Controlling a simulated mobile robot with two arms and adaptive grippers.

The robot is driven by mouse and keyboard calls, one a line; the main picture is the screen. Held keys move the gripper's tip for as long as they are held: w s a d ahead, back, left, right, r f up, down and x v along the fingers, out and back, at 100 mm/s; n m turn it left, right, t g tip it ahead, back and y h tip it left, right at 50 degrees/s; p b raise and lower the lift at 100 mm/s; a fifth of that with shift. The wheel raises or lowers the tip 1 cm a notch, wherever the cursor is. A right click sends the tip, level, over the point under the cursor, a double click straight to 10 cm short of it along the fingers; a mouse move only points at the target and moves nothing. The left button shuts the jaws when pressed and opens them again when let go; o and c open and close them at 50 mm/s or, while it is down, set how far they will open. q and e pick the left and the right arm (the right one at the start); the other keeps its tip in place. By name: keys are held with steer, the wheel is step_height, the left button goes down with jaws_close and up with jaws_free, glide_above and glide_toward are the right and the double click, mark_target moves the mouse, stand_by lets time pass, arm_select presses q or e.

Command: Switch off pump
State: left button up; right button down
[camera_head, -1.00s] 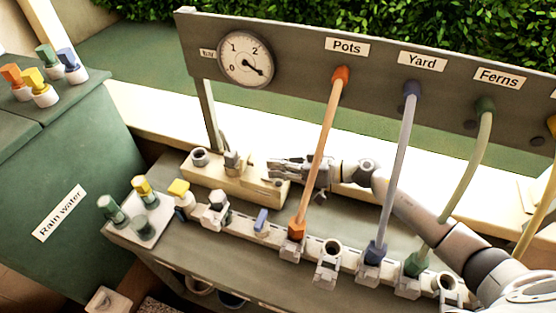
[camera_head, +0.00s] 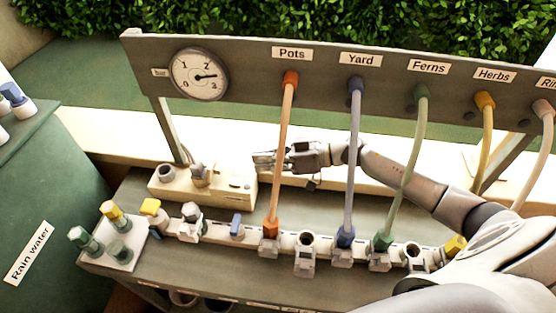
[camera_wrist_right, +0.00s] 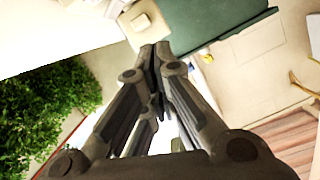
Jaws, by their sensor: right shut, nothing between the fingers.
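A cream box (camera_head: 222,199) that looks like the pump stands at the back left of the bench, with round fittings on its top. A switch on it is too small to make out. My right gripper (camera_head: 258,160) is shut and empty, just above and behind the box's right end; I cannot tell whether it touches. In the right wrist view the closed fingers (camera_wrist_right: 155,62) show with nothing between them. The pressure gauge (camera_head: 198,75) on the grey board has its needle between 2 and 3. My left gripper is not in view.
A purple hose (camera_head: 354,165) and a green hose (camera_head: 407,180) cross my right arm in view. A row of valves and couplings (camera_head: 305,245) runs along the bench front. A green rain water tank (camera_head: 50,190) stands left.

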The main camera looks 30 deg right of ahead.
steer(key=shift+b+v, duration=0.35)
steer(key=shift+v, duration=1.75)
steer(key=shift+s+a, duration=0.1)
